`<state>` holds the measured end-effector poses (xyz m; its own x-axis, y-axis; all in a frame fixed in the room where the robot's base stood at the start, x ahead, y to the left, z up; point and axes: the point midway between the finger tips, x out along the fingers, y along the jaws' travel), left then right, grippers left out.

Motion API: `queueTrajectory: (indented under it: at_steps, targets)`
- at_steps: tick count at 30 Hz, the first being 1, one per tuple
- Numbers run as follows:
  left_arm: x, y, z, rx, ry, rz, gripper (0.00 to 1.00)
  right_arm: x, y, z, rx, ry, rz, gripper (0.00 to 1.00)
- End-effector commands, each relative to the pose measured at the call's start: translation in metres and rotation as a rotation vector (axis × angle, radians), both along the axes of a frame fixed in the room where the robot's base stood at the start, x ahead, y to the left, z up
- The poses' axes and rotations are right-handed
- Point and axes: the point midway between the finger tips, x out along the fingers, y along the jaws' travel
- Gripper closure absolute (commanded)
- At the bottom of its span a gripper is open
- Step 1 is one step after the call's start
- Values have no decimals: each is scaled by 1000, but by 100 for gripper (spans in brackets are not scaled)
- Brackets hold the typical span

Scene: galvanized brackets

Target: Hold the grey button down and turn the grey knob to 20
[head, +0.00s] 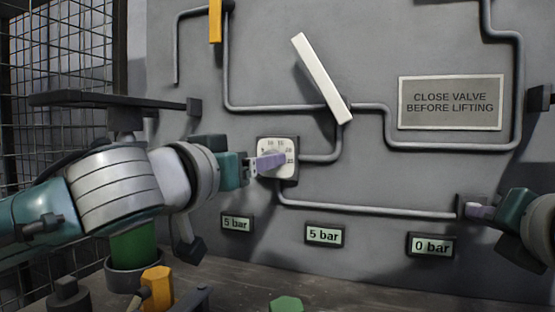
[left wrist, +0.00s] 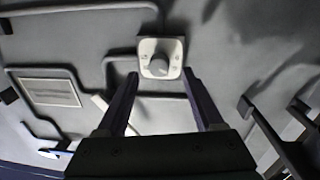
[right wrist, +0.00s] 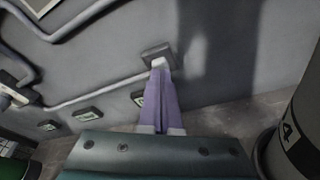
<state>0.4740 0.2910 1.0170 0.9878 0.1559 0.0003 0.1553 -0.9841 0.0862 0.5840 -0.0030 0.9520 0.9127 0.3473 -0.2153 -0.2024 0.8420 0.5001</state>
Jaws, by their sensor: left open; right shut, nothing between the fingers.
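The grey knob sits on a white dial plate (head: 290,146) with numbers around it, on the wall panel. In the left wrist view the round knob (left wrist: 159,66) shows between and just beyond my finger tips. My left gripper (head: 268,162) is open in front of the dial; its fingers hide the knob in the head view, and its setting cannot be read. My right gripper (head: 480,211) is shut and empty, tips at the dark button housing (right wrist: 157,52) at the pipe's right end. The tips cover most of the grey button; I cannot tell whether it is pressed.
Displays on the panel read 5 bar (head: 236,223), 5 bar (head: 323,235) and 0 bar (head: 431,246). A white lever (head: 320,78) slants above the dial. A sign (head: 450,102) reads CLOSE VALVE BEFORE LIFTING. A yellow hexagonal part (head: 157,288) stands at the front left.

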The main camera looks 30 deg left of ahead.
Motion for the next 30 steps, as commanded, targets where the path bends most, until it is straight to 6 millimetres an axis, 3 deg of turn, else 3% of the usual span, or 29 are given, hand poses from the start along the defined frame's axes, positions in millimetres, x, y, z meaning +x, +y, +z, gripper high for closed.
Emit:
queueTrajectory:
  at_steps: [8,19,30]
  targets:
    - [30,5,0,-1,-1,0,31,0,0,0,0,-1,-1,100]
    - [35,5,0,-1,1,-1,31,0,0,0,0,-1,-1,100]
    - [34,5,0,-1,1,-1,73,0,0,0,0,-1,-1,100]
